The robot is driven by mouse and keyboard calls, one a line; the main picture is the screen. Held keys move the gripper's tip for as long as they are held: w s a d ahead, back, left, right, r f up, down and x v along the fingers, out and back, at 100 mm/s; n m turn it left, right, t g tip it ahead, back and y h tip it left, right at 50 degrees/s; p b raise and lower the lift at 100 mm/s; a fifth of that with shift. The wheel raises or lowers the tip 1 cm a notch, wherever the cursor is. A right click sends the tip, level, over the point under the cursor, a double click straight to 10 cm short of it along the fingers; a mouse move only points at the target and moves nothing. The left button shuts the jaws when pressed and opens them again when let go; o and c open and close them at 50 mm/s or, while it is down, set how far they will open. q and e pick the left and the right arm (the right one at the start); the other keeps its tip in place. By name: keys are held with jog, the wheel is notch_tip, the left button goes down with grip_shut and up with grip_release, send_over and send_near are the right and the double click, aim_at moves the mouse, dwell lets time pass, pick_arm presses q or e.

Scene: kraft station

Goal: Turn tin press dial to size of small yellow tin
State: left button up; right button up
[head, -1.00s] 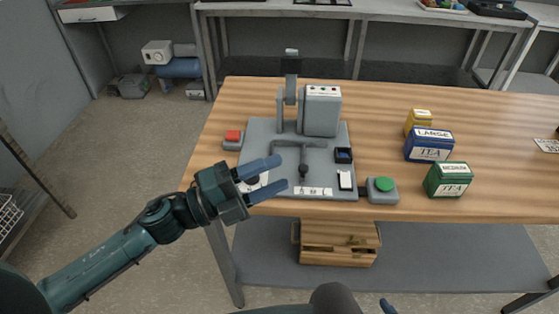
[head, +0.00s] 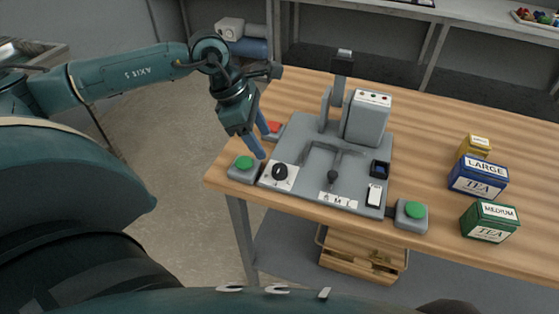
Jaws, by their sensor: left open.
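The tin press (head: 345,150) stands on a grey base plate on the wooden table. Its dial (head: 280,172) is a black knob on a white plate at the base's front left corner. The small yellow tin (head: 474,147) stands behind the blue tin at the right, partly hidden by it. My left gripper (head: 262,143) is open and empty, pointing down just behind and left of the dial, apart from it. Its fingers are between the red button and the left green button. My right gripper is out of view.
A red button (head: 273,127) and a green button (head: 244,164) sit left of the press, and another green button (head: 414,211) at its right. A blue LARGE tea tin (head: 478,178) and a green MEDIUM tin (head: 489,221) stand right. A lever with a black knob (head: 333,176) is right of the dial.

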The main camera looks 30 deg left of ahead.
aim_at(279, 168)
pick_arm(q)
jog(key=p+x, duration=0.1)
jog(key=x, duration=0.8)
jog(key=shift+d, duration=0.15)
jog(key=shift+c, duration=0.4)
jog(key=c, duration=0.9)
